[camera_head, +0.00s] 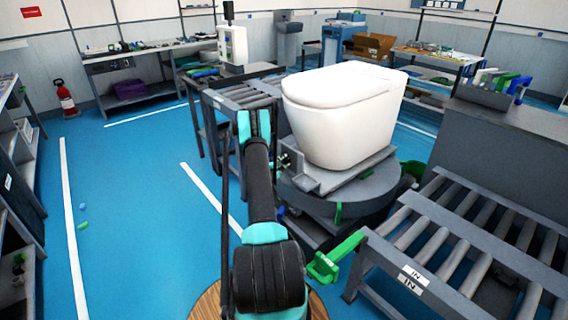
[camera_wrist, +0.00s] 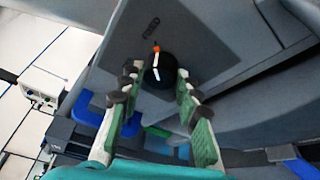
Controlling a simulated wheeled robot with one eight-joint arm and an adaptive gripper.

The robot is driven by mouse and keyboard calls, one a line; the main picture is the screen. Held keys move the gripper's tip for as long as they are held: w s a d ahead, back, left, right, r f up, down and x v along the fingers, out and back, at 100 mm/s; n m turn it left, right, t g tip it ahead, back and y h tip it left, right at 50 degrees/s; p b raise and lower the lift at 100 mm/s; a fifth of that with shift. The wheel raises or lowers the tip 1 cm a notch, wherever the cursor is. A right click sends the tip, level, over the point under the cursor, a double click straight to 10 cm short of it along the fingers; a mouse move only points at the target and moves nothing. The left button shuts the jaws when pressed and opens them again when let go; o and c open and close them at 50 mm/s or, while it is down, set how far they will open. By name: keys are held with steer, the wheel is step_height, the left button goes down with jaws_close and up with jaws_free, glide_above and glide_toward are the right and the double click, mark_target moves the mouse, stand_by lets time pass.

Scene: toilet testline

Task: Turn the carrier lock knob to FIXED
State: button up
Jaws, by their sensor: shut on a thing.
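The carrier lock knob (camera_wrist: 157,72) is black and round with a white pointer line, in the upper middle of the wrist view. An orange mark shows at its upper edge, and a small label (camera_wrist: 151,25) lies above it on the grey carrier plate; its wording is too blurred to read surely. My gripper (camera_wrist: 159,79) has one finger on each side of the knob and is shut on it. In the head view the grey carrier (camera_head: 330,182) bears a white toilet (camera_head: 340,110). My arm reaches to its left side, and the knob cannot be made out there.
The carrier sits on a round grey turntable (camera_head: 345,205). A roller conveyor (camera_head: 455,235) stands at the right front and another (camera_head: 240,94) behind my arm. A green handle (camera_head: 325,268) sticks out near the front conveyor. The blue floor at the left is mostly clear.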

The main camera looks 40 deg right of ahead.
stand_by(0.3)
steer(key=o, duration=1.2)
steer(key=shift+c, duration=0.2)
step_height(320, 180, up, 10)
steer(key=shift+c, duration=0.2)
